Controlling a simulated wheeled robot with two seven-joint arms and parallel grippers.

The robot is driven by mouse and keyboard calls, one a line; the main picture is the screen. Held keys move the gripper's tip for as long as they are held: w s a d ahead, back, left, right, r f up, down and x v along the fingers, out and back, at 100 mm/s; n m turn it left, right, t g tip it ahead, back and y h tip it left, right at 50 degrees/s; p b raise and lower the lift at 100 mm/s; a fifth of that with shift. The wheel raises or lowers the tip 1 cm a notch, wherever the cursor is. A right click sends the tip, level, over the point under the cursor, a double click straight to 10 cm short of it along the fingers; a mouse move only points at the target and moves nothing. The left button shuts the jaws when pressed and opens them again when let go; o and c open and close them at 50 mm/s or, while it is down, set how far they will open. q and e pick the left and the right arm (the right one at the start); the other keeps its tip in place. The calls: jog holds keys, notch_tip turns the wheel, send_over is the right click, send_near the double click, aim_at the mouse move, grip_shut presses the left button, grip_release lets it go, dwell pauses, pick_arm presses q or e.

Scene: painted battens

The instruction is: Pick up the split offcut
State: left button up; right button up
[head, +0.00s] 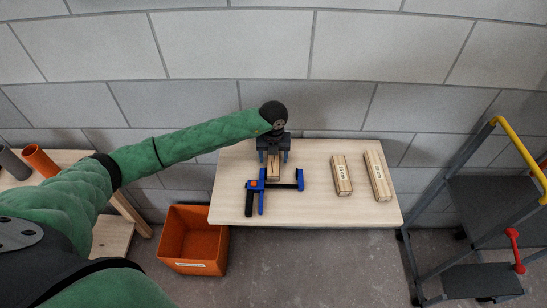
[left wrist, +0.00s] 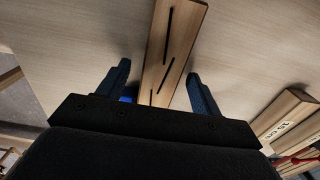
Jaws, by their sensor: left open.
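The split offcut (head: 273,171) is a short pale wooden piece on the table, partly hidden under my left gripper (head: 273,155). In the left wrist view the offcut (left wrist: 172,40) shows several dark cracks along its face. My left gripper (left wrist: 158,78) is open, with one blue finger on each side of the offcut and a visible gap on both sides. I cannot tell how far above the table the fingertips are. My right gripper is not in view.
A blue and black clamp (head: 261,190) lies at the offcut's near end. Two labelled battens (head: 341,176) (head: 378,177) lie to the right on the wooden table (head: 320,210). An orange bin (head: 193,243) stands on the floor at left, a step ladder (head: 490,200) at right.

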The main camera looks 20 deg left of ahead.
pick_arm(q)
jog(key=shift+f, duration=0.3)
jog(key=c, duration=1.1)
jog(key=shift+r, duration=0.1)
